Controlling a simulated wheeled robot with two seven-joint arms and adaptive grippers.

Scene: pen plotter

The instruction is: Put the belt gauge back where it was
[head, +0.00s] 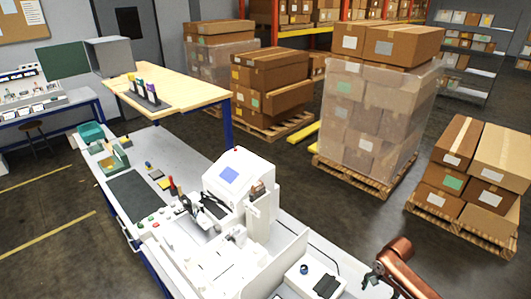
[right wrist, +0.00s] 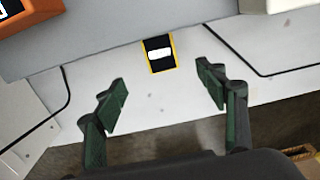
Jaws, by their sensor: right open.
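I cannot tell for certain which thing is the belt gauge. A small black piece with a yellow border and white label (right wrist: 159,53) shows in the right wrist view, by the edge of a grey panel (right wrist: 110,55) over a white surface. My right gripper (right wrist: 161,82) is open and empty, its green-padded fingers apart, with the black piece just beyond and between the fingertips. In the head view my right gripper (head: 375,279) is at the lower right, beside the white bench's end. My left gripper is not in view.
The white plotter machine (head: 232,187) stands mid-bench, with a dark mat (head: 139,194) and small tools left of it. A blue knob (head: 304,269) is near the bench's right end. Cartons on pallets (head: 365,180) stand behind. Dark cables run on the white surface.

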